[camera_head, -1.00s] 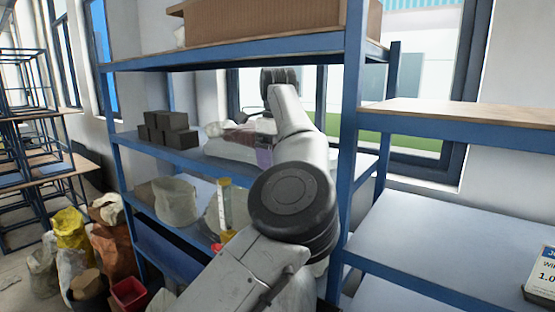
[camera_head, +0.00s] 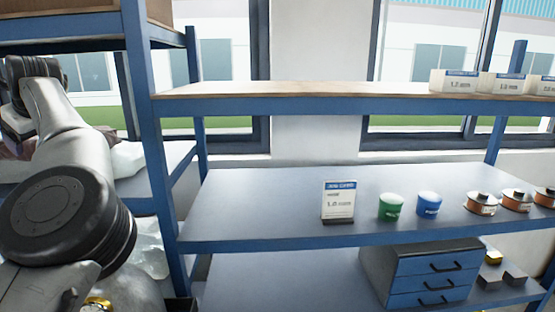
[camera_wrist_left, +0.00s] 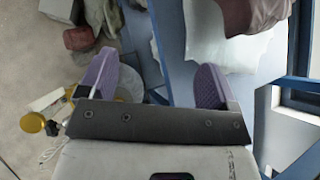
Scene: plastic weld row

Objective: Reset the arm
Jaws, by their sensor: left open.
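My left gripper (camera_wrist_left: 153,78) is open in the left wrist view, with its two purple fingers spread apart. Nothing is seen between the fingers except the background of floor and a blue shelf (camera_wrist_left: 178,62). In the head view my left arm fills the left edge, and its links hide most of what lies behind; the fingers cannot be made out there. My right gripper is not in view.
A blue-framed shelf (camera_head: 265,210) stands right of my arm, its upright post (camera_head: 152,130) close by. It holds a sign card (camera_head: 339,201), a green tub (camera_head: 390,207), a blue tub (camera_head: 429,204) and spools (camera_head: 481,203). A drawer unit (camera_head: 424,274) sits below.

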